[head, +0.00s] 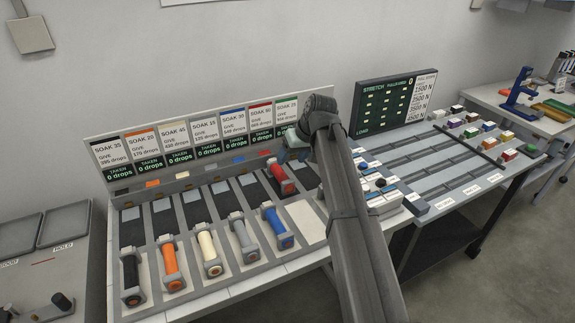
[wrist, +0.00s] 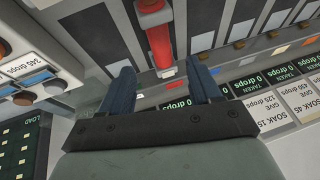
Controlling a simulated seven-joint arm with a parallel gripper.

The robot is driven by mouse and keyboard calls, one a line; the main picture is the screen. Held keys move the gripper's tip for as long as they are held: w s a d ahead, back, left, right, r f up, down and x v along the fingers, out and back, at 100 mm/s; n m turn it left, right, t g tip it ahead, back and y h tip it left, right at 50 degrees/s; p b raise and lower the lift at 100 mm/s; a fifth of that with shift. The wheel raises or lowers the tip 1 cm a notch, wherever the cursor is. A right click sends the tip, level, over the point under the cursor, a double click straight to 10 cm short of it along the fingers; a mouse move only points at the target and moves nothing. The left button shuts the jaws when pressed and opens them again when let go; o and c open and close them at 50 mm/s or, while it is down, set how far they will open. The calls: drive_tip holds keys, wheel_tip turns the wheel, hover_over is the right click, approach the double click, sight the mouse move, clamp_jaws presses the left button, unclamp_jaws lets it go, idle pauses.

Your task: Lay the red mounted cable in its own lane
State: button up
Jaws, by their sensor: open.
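The red mounted cable (head: 281,177) has grey end mounts and lies on the dark strip of a lane, behind that lane's empty pale front pad (head: 305,217). In the wrist view the red cable (wrist: 160,47) runs away from my gripper (wrist: 161,72). The two blue fingers are open, with the cable's near mount seen between them; I cannot tell the height gap. In the head view my gripper (head: 287,150) is over the back end of that lane, partly hidden by my arm. A red-marked placard (head: 261,112) reads SOAK 50.
Black (head: 131,275), orange (head: 171,265), white (head: 208,250), grey (head: 242,238) and blue (head: 276,226) cables lie at the front of neighbouring lanes. A row of signs (head: 160,140) stands behind. A button box (head: 383,200) is to the right. My arm hides part of the rack.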

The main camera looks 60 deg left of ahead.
drive_tip(key=shift+v, duration=1.1)
